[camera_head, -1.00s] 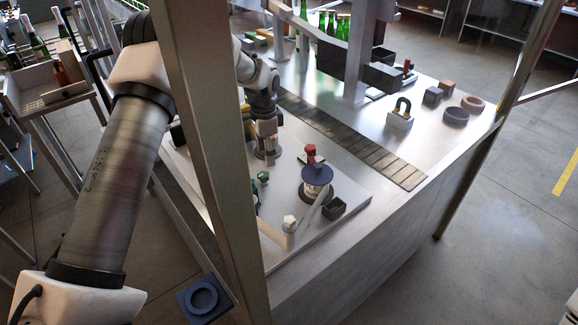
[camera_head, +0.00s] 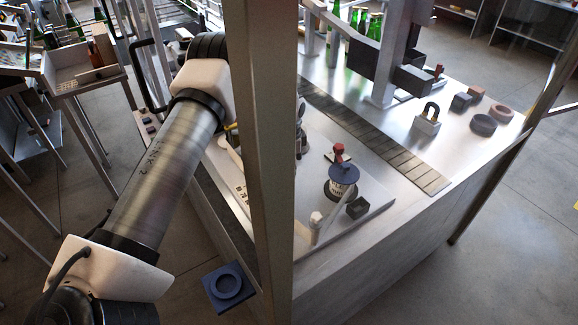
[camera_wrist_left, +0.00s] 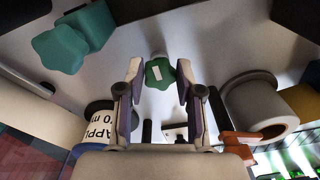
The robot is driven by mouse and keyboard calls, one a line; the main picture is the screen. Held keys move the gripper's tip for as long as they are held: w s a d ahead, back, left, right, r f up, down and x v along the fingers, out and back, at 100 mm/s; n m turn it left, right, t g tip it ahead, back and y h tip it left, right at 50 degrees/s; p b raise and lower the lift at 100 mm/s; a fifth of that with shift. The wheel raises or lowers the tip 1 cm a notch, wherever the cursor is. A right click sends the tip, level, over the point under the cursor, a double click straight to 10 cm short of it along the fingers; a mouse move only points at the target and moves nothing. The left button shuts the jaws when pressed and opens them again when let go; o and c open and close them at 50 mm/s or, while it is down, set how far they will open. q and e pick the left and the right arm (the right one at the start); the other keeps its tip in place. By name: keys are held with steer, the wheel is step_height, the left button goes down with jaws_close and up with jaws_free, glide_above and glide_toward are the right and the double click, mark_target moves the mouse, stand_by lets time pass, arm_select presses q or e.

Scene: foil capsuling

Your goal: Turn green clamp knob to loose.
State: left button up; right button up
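In the left wrist view a green knob (camera_wrist_left: 159,74) with a pale stripe shows between the two fingers of my left gripper (camera_wrist_left: 158,80). The fingers stand apart, with a gap visible on each side of the knob; I cannot tell their depth relative to it. A larger teal star-shaped knob (camera_wrist_left: 60,48) with a block beside it is at the upper left. In the head view the metal post hides my left gripper and the green knob. My right gripper is in neither view.
A grey ring-shaped part (camera_wrist_left: 258,108) and an orange-red piece (camera_wrist_left: 238,138) are right of the gripper. The metal post (camera_head: 262,160) crosses the head view.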

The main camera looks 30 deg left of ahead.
arm_select(q)
steer(key=shift+f+n, duration=0.1)
steer(key=shift+n, duration=0.4)
steer(key=n+b, duration=0.1)
steer(key=n, duration=0.2)
steer(key=shift+d, duration=0.15)
steer(key=n, duration=0.4)
steer(key=shift+d, duration=0.1)
steer(key=n, duration=0.5)
steer(key=shift+d, duration=0.1)
steer(key=n, duration=0.5)
steer(key=shift+w+d, duration=0.1)
